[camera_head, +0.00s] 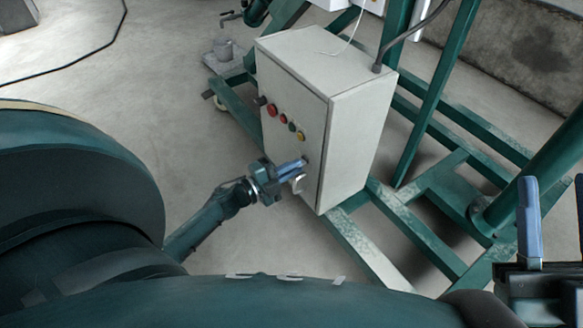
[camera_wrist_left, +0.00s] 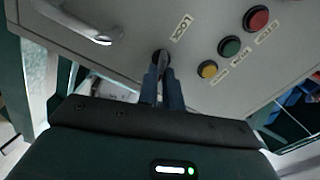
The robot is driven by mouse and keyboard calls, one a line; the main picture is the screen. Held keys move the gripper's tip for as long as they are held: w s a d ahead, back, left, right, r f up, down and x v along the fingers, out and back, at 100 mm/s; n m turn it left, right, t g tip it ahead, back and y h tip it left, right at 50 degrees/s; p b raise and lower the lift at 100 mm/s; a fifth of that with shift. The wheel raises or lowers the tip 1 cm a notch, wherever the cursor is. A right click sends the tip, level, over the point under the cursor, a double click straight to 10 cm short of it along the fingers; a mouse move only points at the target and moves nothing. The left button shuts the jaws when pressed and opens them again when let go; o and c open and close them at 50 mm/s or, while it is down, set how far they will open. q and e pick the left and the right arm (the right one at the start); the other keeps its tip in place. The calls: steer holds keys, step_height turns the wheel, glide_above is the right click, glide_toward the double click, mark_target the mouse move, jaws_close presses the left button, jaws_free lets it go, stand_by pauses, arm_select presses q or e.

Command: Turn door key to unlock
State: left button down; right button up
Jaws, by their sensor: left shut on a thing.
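The grey control cabinet (camera_head: 345,130) stands in the middle of the head view. The door key sits at the lock on its door; in the left wrist view the round dark lock with the key (camera_wrist_left: 161,57) is beside a "LOCK" label (camera_wrist_left: 182,27). My left gripper (camera_head: 302,163) reaches the door from the left, and its blue fingers (camera_wrist_left: 163,72) are shut on the key at the lock. The fingers hide most of the key, so I cannot tell its turn angle. The door looks closed. My right gripper (camera_head: 555,215) is open and empty at the right edge.
A silver door handle (camera_head: 298,184) is close beside my left fingers; it also shows in the left wrist view (camera_wrist_left: 88,26). Red, green and yellow buttons (camera_head: 282,121) line the door. A green metal frame (camera_head: 430,200) surrounds the cabinet. The floor to the left is mostly clear.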

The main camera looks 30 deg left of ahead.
arm_select(q)
steer(key=c, duration=1.6)
jaws_free()
arm_select(e)
steer(key=shift+f, duration=0.25)
arm_select(q)
steer(key=shift+o, duration=0.2)
steer(key=shift+s, duration=0.1)
